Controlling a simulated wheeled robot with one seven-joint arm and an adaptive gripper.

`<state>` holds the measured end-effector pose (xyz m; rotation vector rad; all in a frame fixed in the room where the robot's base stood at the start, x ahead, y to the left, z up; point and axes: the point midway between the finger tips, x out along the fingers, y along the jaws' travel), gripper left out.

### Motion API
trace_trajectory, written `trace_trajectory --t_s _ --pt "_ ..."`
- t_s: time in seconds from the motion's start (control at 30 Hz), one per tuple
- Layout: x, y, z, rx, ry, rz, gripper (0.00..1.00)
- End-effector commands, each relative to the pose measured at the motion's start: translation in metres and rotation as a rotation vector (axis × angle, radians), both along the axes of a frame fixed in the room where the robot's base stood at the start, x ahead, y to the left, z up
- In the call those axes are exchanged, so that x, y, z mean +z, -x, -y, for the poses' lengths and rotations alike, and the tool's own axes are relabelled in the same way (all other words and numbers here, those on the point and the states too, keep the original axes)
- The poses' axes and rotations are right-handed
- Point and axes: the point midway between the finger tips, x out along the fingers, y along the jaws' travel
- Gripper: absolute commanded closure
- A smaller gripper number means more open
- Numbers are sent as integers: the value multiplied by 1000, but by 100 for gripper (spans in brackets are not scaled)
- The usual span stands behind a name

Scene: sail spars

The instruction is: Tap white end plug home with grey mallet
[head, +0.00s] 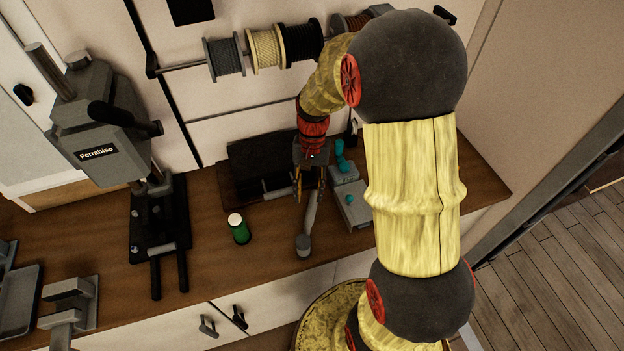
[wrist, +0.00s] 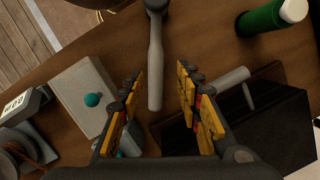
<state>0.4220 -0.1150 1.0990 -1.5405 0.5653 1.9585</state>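The grey mallet (head: 303,243) lies on the wooden bench, its handle running back toward my gripper (head: 308,186). In the wrist view the mallet handle (wrist: 155,65) lies between my open fingers (wrist: 160,76), with a visible gap on both sides. I cannot tell how far the fingertips are above it. The mallet head is partly cut off at the top of that view. The white end plug (head: 235,219) shows at the top of a short green tube (head: 240,233) on the bench, left of the mallet. It also shows in the wrist view (wrist: 293,10).
A dark block with a grey rod (head: 277,190) sits left of my gripper. A grey box with teal knobs (head: 350,205) stands close on the right. A grey press (head: 95,110) stands at the left, and rope spools (head: 265,48) hang behind. Bench around the green tube is clear.

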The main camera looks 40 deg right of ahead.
Motion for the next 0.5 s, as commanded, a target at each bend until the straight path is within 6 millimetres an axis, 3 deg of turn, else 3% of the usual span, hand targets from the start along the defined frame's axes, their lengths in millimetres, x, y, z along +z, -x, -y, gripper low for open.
trace_trajectory --t_s 0.2,0.5 --pt "-14 1 9 -58 -24 -55 65" --pt "-33 4 6 -60 -25 -58 65"
